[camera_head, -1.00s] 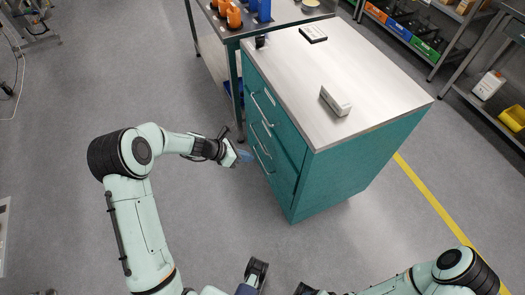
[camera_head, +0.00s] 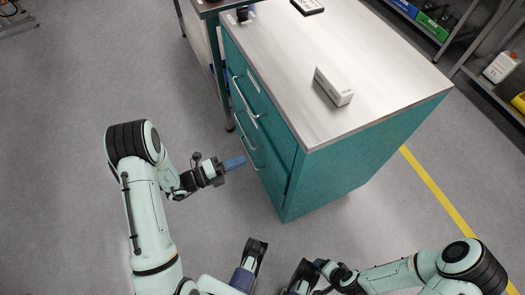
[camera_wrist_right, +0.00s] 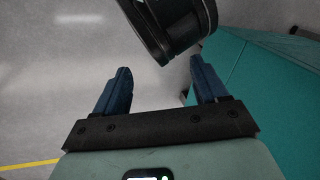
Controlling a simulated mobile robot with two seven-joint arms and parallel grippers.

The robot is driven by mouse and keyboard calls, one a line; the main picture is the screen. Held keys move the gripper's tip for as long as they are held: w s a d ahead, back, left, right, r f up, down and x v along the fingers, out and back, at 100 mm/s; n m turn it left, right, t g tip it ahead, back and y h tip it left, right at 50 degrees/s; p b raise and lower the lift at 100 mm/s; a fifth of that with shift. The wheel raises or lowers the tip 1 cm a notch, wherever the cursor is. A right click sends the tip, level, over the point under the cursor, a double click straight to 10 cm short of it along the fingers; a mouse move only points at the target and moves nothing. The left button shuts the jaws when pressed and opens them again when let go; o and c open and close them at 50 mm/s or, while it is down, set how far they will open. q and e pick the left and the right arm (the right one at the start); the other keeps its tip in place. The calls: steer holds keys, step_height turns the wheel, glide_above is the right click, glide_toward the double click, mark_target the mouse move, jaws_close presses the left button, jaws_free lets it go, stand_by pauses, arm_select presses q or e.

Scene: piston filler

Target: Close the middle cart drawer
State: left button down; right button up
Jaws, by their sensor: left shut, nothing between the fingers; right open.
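The teal cart (camera_head: 345,165) has a pale metal top and several drawers with bar handles on its left face. The middle drawer (camera_head: 259,135) is seen steeply from above, and I cannot tell whether it stands out from the others. My left gripper (camera_head: 240,162) is shut and empty, its blue fingers pointing at the drawer face near the lower handles. A small gap seems to separate them; contact is not clear. My right gripper (camera_wrist_right: 160,78) is open and empty in the right wrist view, with a dark round part beyond its fingers and teal cart panels to the right.
A workbench (camera_head: 205,8) adjoins the cart's far left. Shelves with bins (camera_head: 432,27) stand at the far right.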

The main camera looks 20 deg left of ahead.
mark_target(271, 149)
arm_select(q)
steer(key=b+x, duration=0.1)
steer(key=x, duration=0.7)
steer(key=shift+w+d, duration=0.2)
steer(key=shift+w, duration=0.05)
arm_select(e)
steer(key=shift+w+d+f+t, duration=0.15)
steer(key=shift+w+d+f, duration=0.1)
steer(key=shift+w+f, duration=0.25)
steer(key=shift+w+d+f+t, duration=0.15)
steer(key=shift+w+d+f, duration=0.1)
steer(key=shift+w, duration=0.3)
